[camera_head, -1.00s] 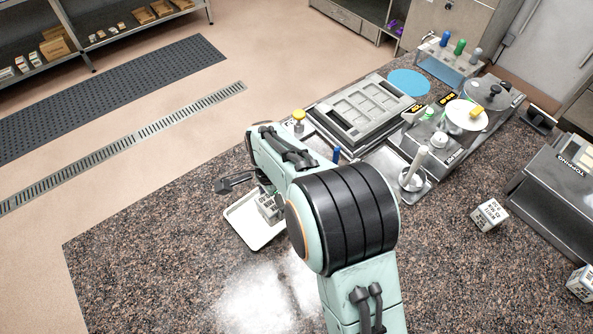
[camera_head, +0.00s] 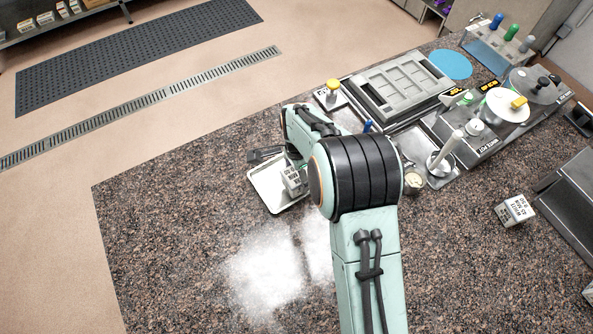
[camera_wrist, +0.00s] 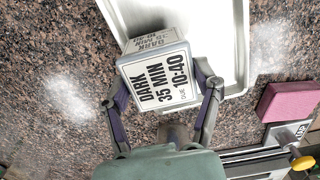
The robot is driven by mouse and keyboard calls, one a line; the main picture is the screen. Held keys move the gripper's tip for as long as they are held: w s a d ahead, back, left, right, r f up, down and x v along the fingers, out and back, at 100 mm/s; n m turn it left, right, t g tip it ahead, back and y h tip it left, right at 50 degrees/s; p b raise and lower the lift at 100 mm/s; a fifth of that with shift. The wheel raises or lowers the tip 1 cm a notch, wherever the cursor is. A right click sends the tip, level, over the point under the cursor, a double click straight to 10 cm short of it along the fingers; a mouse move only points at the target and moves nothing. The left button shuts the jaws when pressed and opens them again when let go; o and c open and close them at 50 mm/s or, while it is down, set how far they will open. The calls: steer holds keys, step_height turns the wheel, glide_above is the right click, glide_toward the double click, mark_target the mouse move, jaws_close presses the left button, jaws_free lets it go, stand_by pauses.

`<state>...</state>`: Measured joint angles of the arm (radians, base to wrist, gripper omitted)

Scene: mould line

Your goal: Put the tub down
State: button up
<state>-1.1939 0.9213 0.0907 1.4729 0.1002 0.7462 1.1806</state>
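The tub (camera_wrist: 158,78) is a pale box labelled "DARK 35 MIN". My gripper (camera_wrist: 160,80) has one finger against each side of it and appears shut on it. In the wrist view the tub covers the lower left part of a white tray (camera_wrist: 236,60). In the head view the tub (camera_head: 293,181) shows over the right part of the tray (camera_head: 267,201), partly hidden by my arm. I cannot tell whether its base touches the tray.
White powdery patches (camera_head: 262,268) lie on the speckled counter. A pink block (camera_wrist: 288,102) is right of the tray in the wrist view. A grey mould (camera_head: 400,88), a tool rack (camera_head: 497,50) and another labelled tub (camera_head: 514,211) stand to the right. The front left counter is clear.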

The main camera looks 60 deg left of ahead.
mark_target(297, 175)
steer(key=shift+o, duration=1.2)
steer(key=shift+r, duration=0.1)
step_height(297, 175, up, 13)
steer(key=w+d+r, duration=0.3)
steer(key=d, duration=0.6)
steer(key=w+d+r, duration=0.3)
steer(key=d, duration=0.6)
steer(key=w+d+r, duration=0.3)
steer(key=d, duration=0.6)
steer(key=s+d+f+n, duration=0.1)
steer(key=s+d+f, duration=0.1)
steer(key=s+d, duration=0.9)
steer(key=d, duration=0.3)
steer(key=shift+d+y, duration=0.2)
steer(key=shift+y, duration=0.2)
